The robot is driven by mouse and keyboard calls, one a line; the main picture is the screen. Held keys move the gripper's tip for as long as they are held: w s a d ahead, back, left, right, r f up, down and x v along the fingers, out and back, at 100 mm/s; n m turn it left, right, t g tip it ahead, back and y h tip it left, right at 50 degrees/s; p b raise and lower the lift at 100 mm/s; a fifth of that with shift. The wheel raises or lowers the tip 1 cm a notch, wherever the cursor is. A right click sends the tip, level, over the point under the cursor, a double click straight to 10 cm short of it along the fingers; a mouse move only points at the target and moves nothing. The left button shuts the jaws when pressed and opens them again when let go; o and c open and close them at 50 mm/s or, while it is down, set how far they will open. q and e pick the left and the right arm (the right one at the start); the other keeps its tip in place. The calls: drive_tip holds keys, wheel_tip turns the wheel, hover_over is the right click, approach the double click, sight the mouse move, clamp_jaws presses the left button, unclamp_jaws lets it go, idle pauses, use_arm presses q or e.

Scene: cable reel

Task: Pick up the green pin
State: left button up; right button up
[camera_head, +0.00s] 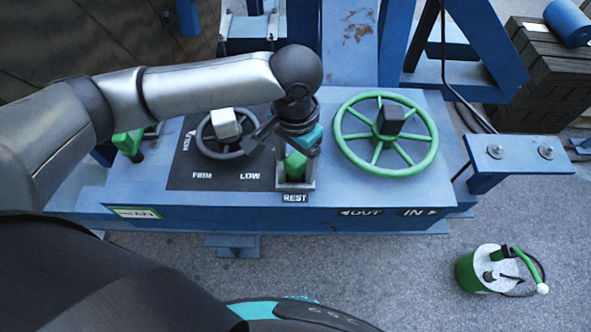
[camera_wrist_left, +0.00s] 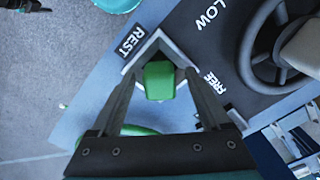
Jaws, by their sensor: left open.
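The green pin (camera_head: 295,166) stands in a square grey holder (camera_head: 296,185) above the REST label on the blue console. It also shows in the left wrist view (camera_wrist_left: 159,80), its top inside the holder's corner-shaped rim. My left gripper (camera_head: 286,148) is over the holder, and its arm reaches in from the left. In the left wrist view its two dark fingers (camera_wrist_left: 163,98) are apart, one on each side of the pin. I cannot tell whether they touch it. The gripper hides part of the pin in the head view. My right gripper is not in view.
A small dark handwheel (camera_head: 226,133) sits left of the holder on a black panel. A large green handwheel (camera_head: 386,134) stands to the right. A green handle (camera_head: 128,143) is at the console's left. A green-and-white canister (camera_head: 488,269) stands on the floor at right.

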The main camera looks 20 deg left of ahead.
use_arm(q)
drive_tip(key=shift+c, duration=0.2)
clamp_jaws()
idle(0.3)
idle(0.3)
